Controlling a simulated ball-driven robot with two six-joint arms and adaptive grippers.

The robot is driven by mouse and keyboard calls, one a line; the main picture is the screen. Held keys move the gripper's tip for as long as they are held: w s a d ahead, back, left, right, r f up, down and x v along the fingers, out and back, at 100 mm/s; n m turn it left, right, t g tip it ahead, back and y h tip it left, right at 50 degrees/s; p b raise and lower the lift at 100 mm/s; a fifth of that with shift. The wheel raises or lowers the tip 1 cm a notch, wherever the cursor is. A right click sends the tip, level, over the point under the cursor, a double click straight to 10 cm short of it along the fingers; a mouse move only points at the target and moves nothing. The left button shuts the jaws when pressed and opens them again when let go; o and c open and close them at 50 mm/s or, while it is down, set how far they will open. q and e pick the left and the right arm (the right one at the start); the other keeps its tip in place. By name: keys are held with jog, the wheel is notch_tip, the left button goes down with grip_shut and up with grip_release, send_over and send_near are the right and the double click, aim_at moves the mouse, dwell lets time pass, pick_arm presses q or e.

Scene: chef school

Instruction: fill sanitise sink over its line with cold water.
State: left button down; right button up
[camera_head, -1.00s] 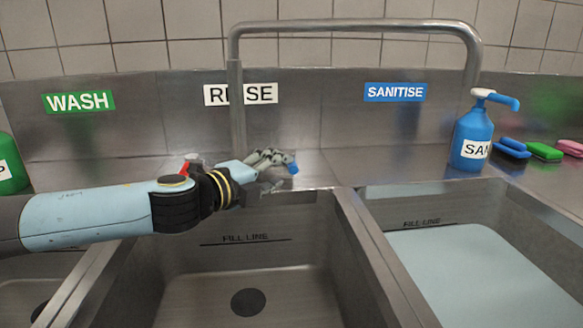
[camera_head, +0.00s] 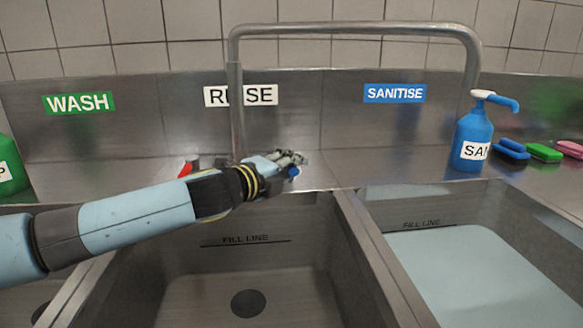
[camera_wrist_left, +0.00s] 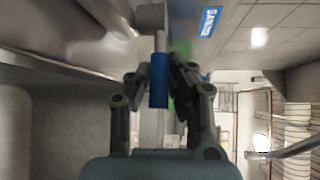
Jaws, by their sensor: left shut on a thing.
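The sanitise sink (camera_head: 385,262) on the right holds pale water (camera_head: 480,270), its surface close below the fill line (camera_head: 428,225) on the back wall. My left gripper (camera_head: 294,166) is behind the rinse sink, shut on the blue tap handle (camera_head: 293,172). In the left wrist view the blue handle (camera_wrist_left: 159,80) lies between the fingers. A red tap handle (camera_head: 185,170) shows left of my wrist. The tap pipe (camera_head: 350,27) arches right, its far end coming down near the blue bottle; I see no water stream. My right gripper is not in view.
The empty rinse sink (camera_head: 185,300) with a drain is in the middle, the wash sink at lower left. A blue pump bottle (camera_head: 472,135) and blue, green (camera_head: 544,152) and pink sponges stand on the right ledge. A green bottle (camera_head: 10,165) is at far left.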

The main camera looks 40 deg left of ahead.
pick_arm(q)
jog(key=shift+f, duration=0.1)
dwell(0.3)
jog(key=n+y, duration=0.1)
jog(key=w+n+g+y, duration=0.1)
jog(key=y, duration=0.1)
jog(key=d+n+y, duration=0.1)
jog(key=n+y, duration=0.1)
jog(key=shift+w+d+f+g, duration=0.1)
jog(key=shift+w+f+g, duration=0.05)
jog(key=shift+w+g, duration=0.2)
jog(key=c, duration=1.2)
grip_release()
jog(key=shift+w, duration=0.1)
jog(key=v, duration=1.2)
jog(key=shift+d, duration=0.15)
